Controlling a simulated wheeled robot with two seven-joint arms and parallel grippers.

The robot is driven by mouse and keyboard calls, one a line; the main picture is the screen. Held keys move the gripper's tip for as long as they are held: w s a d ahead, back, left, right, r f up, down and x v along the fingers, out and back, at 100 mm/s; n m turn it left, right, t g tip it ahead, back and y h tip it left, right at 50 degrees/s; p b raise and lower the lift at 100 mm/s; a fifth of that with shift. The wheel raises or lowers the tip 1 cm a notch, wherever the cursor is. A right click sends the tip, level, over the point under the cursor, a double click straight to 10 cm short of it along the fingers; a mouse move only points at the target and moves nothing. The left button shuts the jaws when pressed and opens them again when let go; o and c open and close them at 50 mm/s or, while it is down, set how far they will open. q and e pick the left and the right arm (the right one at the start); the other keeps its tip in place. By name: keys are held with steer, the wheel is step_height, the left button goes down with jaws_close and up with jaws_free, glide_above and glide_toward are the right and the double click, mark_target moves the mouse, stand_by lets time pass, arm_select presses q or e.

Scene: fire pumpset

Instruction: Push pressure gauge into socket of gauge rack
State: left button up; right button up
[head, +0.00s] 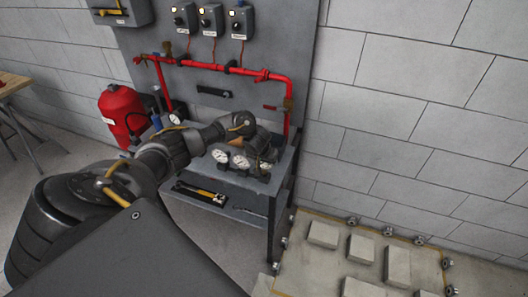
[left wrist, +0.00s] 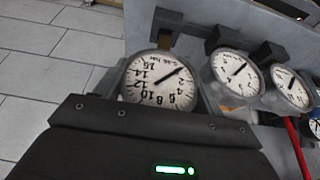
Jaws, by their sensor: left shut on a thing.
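My left gripper (head: 264,153) reaches over the bench from the left. It is shut on a pressure gauge with a round white dial, the nearest and leftmost one in the left wrist view (left wrist: 158,82); my fingers are mostly hidden there by the dark gripper body. In the head view, this gauge (head: 265,168) appears at the right end of the row. The gauge rack has dark blocks (left wrist: 178,22) behind the dials. The held gauge is close to its block; I cannot tell how deeply it sits. My right gripper is not in view.
Two other gauges (head: 240,161) (head: 220,155) stand beside the held one. Red pipework (head: 220,68) runs along the panel behind the bench. A red tank (head: 122,113) stands left. A shelf under the bench holds a yellow-handled tool (head: 203,194).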

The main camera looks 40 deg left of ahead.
mark_target(264, 164)
arm_select(q)
steer(key=shift+f+b, duration=0.7)
steer(key=shift+f, duration=1)
steer(key=o, duration=1.8)
